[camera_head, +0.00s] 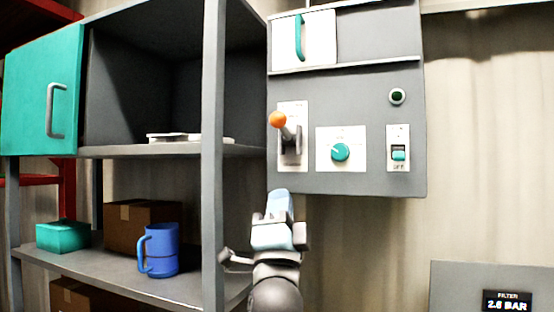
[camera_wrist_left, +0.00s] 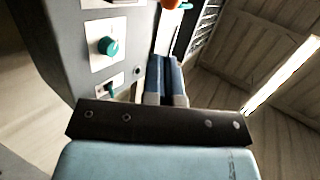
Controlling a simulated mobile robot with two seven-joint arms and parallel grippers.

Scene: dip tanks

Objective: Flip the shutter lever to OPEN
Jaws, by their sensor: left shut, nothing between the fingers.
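The shutter lever (camera_head: 279,121) has an orange ball on a dark stem and stands on a white plate at the left of the grey control panel (camera_head: 350,181). Its ball is at the upper end, tilted toward the left. The plate's lettering is too small to read. In the left wrist view the orange ball (camera_wrist_left: 171,3) is cut off by the top edge. My left gripper (camera_head: 279,194) is shut and empty, fingers pointing up, just below the lever plate and apart from the ball. Its closed blue fingers show in the wrist view (camera_wrist_left: 165,64). My right gripper is not in view.
Right of the lever are a teal knob (camera_head: 340,152) and a teal switch (camera_head: 398,154). A dark round button (camera_head: 397,96) is above. A grey shelf post (camera_head: 213,190) stands close left, with a blue mug (camera_head: 162,251) on the shelf. Bare wall lies right of the panel.

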